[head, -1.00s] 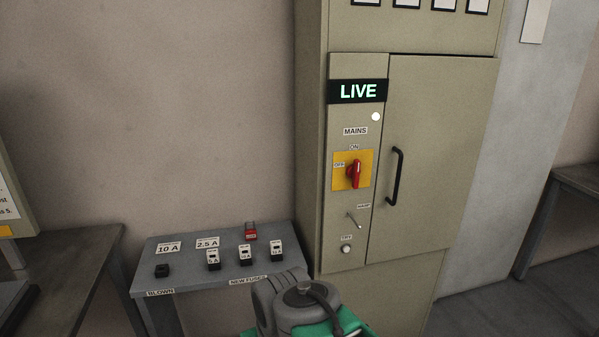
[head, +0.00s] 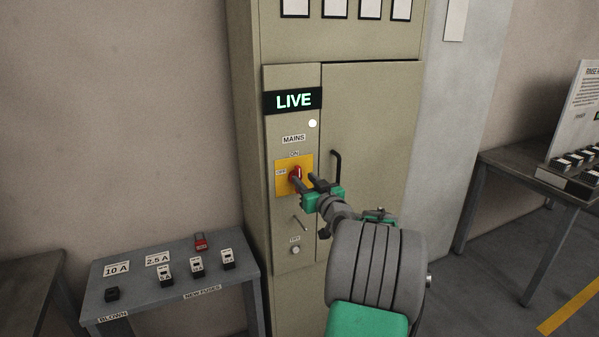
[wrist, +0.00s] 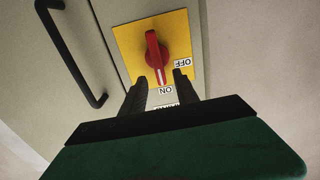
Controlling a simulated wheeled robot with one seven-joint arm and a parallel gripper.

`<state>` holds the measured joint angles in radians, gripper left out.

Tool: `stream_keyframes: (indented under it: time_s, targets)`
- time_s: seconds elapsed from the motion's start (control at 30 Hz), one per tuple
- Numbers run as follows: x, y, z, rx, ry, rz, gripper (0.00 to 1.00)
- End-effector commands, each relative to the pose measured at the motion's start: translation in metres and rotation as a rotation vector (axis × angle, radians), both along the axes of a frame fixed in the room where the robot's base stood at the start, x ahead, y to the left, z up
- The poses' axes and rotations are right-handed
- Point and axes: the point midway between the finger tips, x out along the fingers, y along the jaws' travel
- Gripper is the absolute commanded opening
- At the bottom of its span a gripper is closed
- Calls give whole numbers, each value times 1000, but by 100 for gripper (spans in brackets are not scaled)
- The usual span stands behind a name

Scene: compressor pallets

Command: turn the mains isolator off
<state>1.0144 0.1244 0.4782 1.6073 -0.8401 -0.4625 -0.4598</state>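The mains isolator is a red rotary handle (head: 296,174) on a yellow plate (head: 280,185) in the cabinet's narrow left panel. It also shows in the wrist view (wrist: 153,52), where the picture is upside down. Its white pointer line is toward the ON label (wrist: 165,90), and the OFF label (wrist: 183,63) is to the side. The sign (head: 293,101) above reads LIVE and is lit. My gripper (wrist: 160,78) is open and empty, its two fingers just short of the handle, one toward each side of it. I cannot tell whether either finger touches it.
A black door handle (head: 334,166) stands out just right of my gripper. A small toggle lever (head: 299,224) and a push button (head: 295,250) sit below the isolator. A grey table (head: 135,288) at the left holds several fuses and a red padlock-like item (head: 200,242).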

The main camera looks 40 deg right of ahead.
Motion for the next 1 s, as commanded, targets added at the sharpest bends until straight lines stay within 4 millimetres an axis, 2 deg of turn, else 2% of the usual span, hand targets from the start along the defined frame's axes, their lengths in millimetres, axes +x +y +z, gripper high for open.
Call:
stream_keyframes:
  time_s: [0.1,0.2,0.5,0.93,1.0]
  targets:
    - [22,-6,3,1,2,1,36]
    - [33,-9,2,0,1,1,36]
    - [37,-11,0,-1,1,-2,36]
    - [37,-11,0,0,2,-1,1]
    - [37,-11,0,0,2,-1,0]
